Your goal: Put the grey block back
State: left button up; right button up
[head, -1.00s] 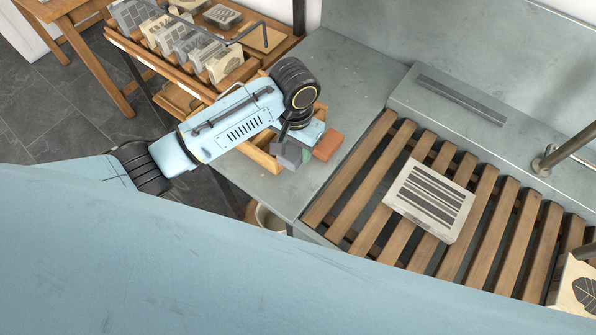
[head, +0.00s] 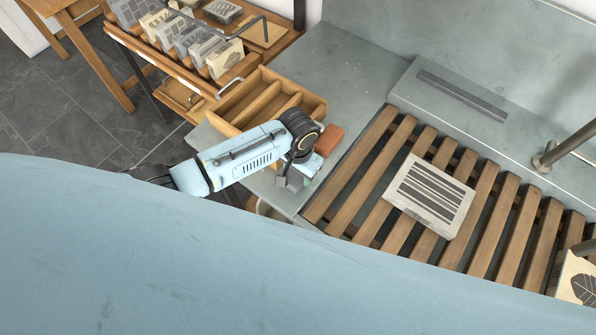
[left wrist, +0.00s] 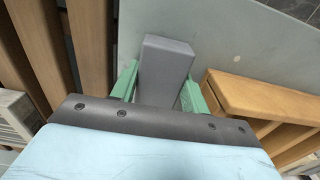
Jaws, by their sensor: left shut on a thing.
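My left gripper (head: 297,176) is shut on the grey block (left wrist: 168,62). In the left wrist view the block stands between the two green fingers (left wrist: 124,82) and points away from the wrist. In the head view the grey block (head: 293,183) is small and partly covered by my arm, over the front edge area of the grey metal counter (head: 345,62). Its exact height above the counter is hard to tell. A wooden tray with compartments (head: 314,102) lies just behind my left wrist. My right gripper does not show.
A reddish-orange block (head: 328,138) lies on the counter beside my gripper. A slatted wooden rack (head: 371,189) to the right bears a striped printing block (head: 432,196). A wooden rack of patterned blocks (head: 228,77) stands at the upper left. The counter behind the tray is free.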

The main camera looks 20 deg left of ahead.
pick_arm(q)
jog(key=shift+f, duration=0.1)
jog(key=o, duration=1)
jog(key=shift+c, duration=0.2)
notch_tip(320, 180, up, 12)
jog(key=p, duration=0.1)
jog(key=shift+r+p, duration=0.2)
jog(key=shift+p, duration=0.15)
